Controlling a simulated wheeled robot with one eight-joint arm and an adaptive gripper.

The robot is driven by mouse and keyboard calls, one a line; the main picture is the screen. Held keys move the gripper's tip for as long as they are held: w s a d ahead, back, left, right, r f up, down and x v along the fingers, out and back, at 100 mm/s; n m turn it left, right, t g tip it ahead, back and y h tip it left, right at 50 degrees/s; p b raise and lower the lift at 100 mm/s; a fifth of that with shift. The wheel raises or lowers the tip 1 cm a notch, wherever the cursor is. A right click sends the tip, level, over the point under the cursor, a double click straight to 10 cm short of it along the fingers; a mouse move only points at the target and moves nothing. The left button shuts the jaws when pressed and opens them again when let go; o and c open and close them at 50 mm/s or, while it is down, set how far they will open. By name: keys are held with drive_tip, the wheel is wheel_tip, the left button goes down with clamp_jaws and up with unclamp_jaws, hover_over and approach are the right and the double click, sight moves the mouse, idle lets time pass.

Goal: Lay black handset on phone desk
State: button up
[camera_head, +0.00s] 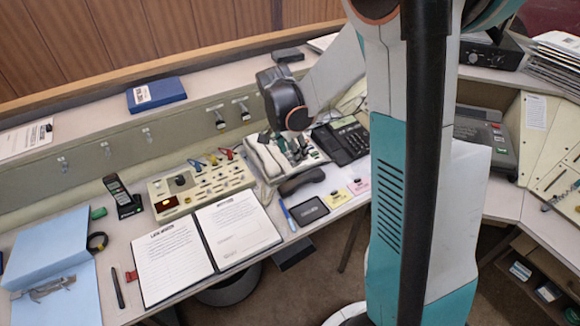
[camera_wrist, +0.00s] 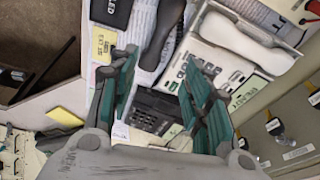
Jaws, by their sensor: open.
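The black handset (camera_head: 302,181) lies on the console desk in front of a light handset in the head view. In the wrist view the black handset (camera_wrist: 165,30) lies beyond my fingertips, apart from them. The black desk phone (camera_head: 345,142), with a keypad, stands to the right of my gripper in the head view. In the wrist view the phone (camera_wrist: 152,108) shows between my fingers, partly hidden by them. My gripper (camera_head: 290,147) is open and empty above the desk; its two green fingers are spread in the wrist view (camera_wrist: 160,62).
A light handset (camera_head: 268,158) rests on a pale unit beside my gripper. A button panel (camera_head: 200,188), an open binder (camera_head: 205,240), a cordless phone (camera_head: 122,196) and a black pad (camera_head: 308,211) crowd the desk. Yellow and pink notes (camera_head: 358,186) lie at its front edge.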

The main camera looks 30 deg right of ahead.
drive_tip(key=s+a+r+n+t+y, duration=0.1)
drive_tip(key=s+a+r+n+t, duration=0.1)
drive_tip(key=s+a+r+n, duration=0.3)
drive_tip(key=s+a+r+n+t, duration=0.1)
drive_tip(key=s+a+r+n, duration=0.2)
drive_tip(key=r, duration=0.4)
drive_tip(key=s+a+r+n+t, duration=0.1)
drive_tip(key=s+a+n, duration=0.1)
drive_tip(key=s+n, duration=0.2)
drive_tip(key=s+a+r+n+t+y, duration=0.1)
drive_tip(key=s+a+r+n+t, duration=0.1)
drive_tip(key=s+n, duration=0.2)
drive_tip(key=s, duration=0.3)
drive_tip(key=shift+s+a+t+y, duration=0.2)
drive_tip(key=shift+s+t+y, duration=0.1)
drive_tip(key=shift+s, duration=0.1)
drive_tip(key=shift+d+r, duration=0.1)
